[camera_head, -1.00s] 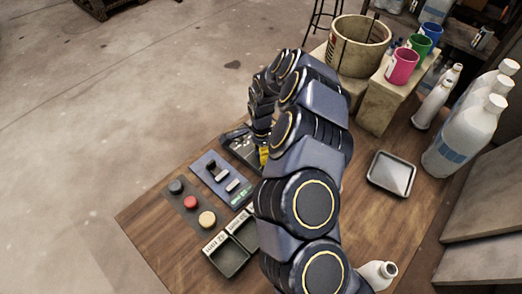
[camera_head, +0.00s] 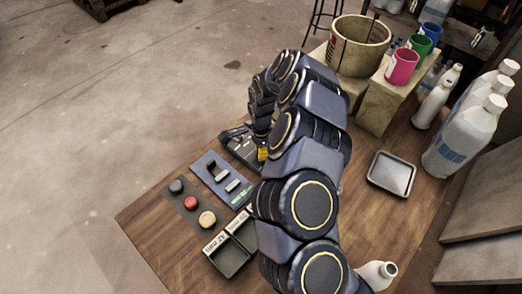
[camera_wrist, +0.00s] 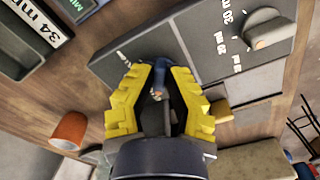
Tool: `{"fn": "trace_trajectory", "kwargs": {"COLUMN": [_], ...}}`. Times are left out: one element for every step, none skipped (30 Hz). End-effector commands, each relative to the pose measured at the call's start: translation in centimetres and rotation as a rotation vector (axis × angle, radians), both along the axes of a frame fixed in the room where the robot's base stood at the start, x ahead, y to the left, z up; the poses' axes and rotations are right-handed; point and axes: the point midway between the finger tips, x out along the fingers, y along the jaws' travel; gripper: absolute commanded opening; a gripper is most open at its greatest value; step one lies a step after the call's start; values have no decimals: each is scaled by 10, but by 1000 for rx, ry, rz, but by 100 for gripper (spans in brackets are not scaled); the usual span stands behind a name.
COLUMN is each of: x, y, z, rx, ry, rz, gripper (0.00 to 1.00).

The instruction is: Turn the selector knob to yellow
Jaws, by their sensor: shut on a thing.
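My gripper (camera_wrist: 158,100) has yellow fingertips and is shut on the selector knob (camera_wrist: 159,76), a dark knob with a small pale mark. The knob stands on a dark grey panel (camera_wrist: 186,50) and is partly hidden between the fingers. In the head view the yellow fingertips (camera_head: 263,154) show low at the right part of the panel (camera_head: 238,146); my arm hides most of the grip and the knob. I cannot read which colour the knob points to.
A grey dial (camera_wrist: 268,30) with minute marks sits on the same panel. A blue switch panel (camera_head: 207,172), a red button (camera_head: 191,203) and compartment trays (camera_head: 228,262) lie nearby. A shallow metal tray (camera_head: 391,190), bottles (camera_head: 465,135) and a bucket (camera_head: 335,60) stand right of my arm.

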Motion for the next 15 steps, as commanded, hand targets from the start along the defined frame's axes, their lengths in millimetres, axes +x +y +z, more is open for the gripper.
{"fn": "trace_trajectory", "kwargs": {"x": [0, 0, 0, 0, 0, 1, 1, 1, 1, 2, 2, 2, 2, 2, 2], "y": [0, 0, 0, 0, 0, 0, -1, -1, -1, -1, 0, 0, 0, -1, -1], "z": [-1, -1, -1, -1, -1, -1, -1, -1, -1, -1, -1, -1, -1, -1, -1], "rx": [-1, -1, -1, -1, -1, -1, -2, -2, -1, -1, -1, -1, 0, 0, 0], "ry": [1, 0, 0, 0, 0, -1, -1, -2, -2, -2, -2, -2, -2, -2, -2], "rz": [-27, -46, -75, -98, -121, -155, -182, -210, -247, -276, -305, -343, -372, -401, -439], "gripper": [0, 0, 0, 0, 0, 0, 0, 0, 0, 0, 0, 0, 0, 0, 0]}}
